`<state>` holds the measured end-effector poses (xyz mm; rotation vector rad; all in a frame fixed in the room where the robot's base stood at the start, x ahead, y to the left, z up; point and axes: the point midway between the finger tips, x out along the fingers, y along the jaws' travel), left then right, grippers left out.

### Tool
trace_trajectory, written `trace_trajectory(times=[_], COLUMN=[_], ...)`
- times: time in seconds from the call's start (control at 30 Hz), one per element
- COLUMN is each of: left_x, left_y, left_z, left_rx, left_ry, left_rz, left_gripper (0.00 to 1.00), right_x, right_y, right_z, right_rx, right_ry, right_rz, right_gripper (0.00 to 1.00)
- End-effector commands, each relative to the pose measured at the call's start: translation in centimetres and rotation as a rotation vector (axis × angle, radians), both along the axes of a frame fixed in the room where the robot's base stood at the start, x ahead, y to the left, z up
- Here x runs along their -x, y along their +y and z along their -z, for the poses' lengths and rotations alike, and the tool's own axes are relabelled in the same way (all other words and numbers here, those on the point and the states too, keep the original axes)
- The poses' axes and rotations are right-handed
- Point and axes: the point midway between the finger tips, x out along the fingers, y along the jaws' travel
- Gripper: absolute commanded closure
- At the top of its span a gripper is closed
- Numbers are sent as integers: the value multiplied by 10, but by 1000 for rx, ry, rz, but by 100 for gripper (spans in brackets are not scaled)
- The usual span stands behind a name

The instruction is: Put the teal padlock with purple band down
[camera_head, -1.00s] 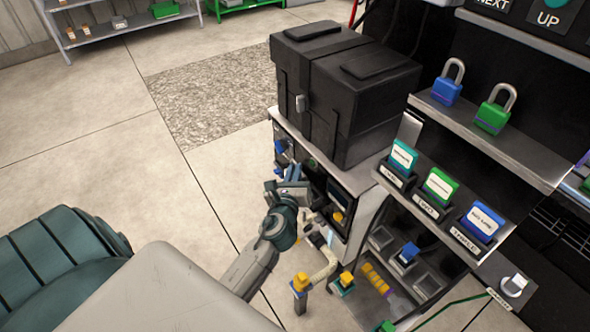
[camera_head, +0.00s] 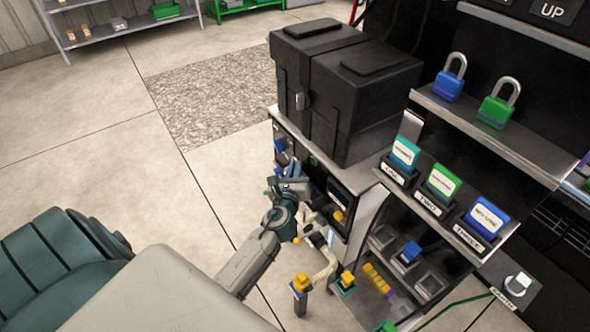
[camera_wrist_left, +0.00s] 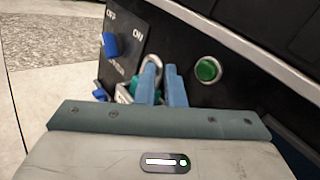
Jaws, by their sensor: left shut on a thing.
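My left gripper (camera_head: 291,186) is at the front panel of the cabinet below the black case. In the left wrist view its two blue fingers (camera_wrist_left: 162,88) are close together, shut on the teal padlock (camera_wrist_left: 134,87). Only the padlock's grey shackle and a bit of its teal body show beside and behind the fingers. Its purple band is hidden, and I cannot tell whether it touches the panel. In the head view I cannot make the padlock out. My right gripper is in neither view.
A blue switch (camera_wrist_left: 110,45) marked OFF and ON and a green button (camera_wrist_left: 208,69) are on the panel close to the fingers. The black case (camera_head: 345,95) stands on top. Blue (camera_head: 448,86) and green (camera_head: 495,110) padlocks sit on the right shelf. Open floor lies left.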

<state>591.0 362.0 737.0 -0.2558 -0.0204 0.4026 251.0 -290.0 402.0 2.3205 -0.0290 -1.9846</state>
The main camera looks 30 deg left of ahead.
Motion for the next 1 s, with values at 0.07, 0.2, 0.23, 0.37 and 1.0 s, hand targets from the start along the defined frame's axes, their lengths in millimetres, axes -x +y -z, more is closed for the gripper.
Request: trace_trajectory(times=[0.07,0.2,0.23,0.37,1.0], left_x=[0,0,0,0,57], left_y=[0,0,0,0,-24], left_z=[1,3,2,2,1], left_rx=[0,1,1,1,4], left_ry=[0,0,0,0,2], left_rz=[0,0,0,0,0], left_gripper=[100,89,83,69,69], right_x=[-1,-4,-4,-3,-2], right_y=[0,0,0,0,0], right_z=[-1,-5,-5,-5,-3], right_rx=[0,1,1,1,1], right_ry=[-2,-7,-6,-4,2], right_rz=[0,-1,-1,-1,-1], right_gripper=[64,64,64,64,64])
